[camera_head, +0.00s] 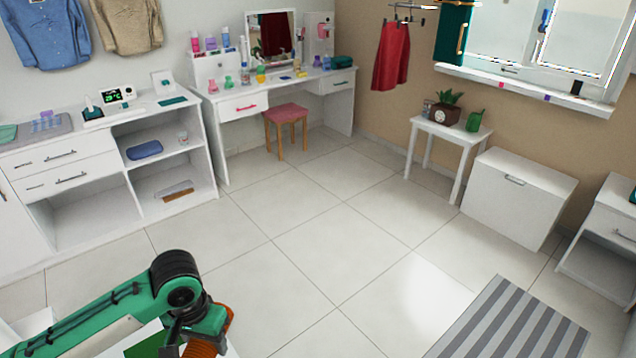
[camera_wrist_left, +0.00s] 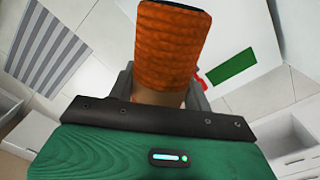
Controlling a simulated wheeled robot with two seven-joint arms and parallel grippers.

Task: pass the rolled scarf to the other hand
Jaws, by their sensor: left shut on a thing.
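The rolled scarf is orange and ribbed. In the left wrist view the scarf (camera_wrist_left: 170,45) stands out from between the jaws, with a dark end at the top. In the head view only part of the scarf (camera_head: 222,325) shows at the bottom, beside the dark wrist parts. My left gripper (camera_head: 197,338) is shut on the scarf; its fingers are partly hidden in both views. My right gripper is in neither view.
A grey striped rug (camera_head: 510,325) lies at the lower right. A white chest (camera_head: 515,195), a small white table (camera_head: 445,131) and a dressing table (camera_head: 240,103) with a pink-topped stool (camera_head: 286,113) stand along the walls. An open shelf unit (camera_head: 105,205) is at left. The middle floor is clear.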

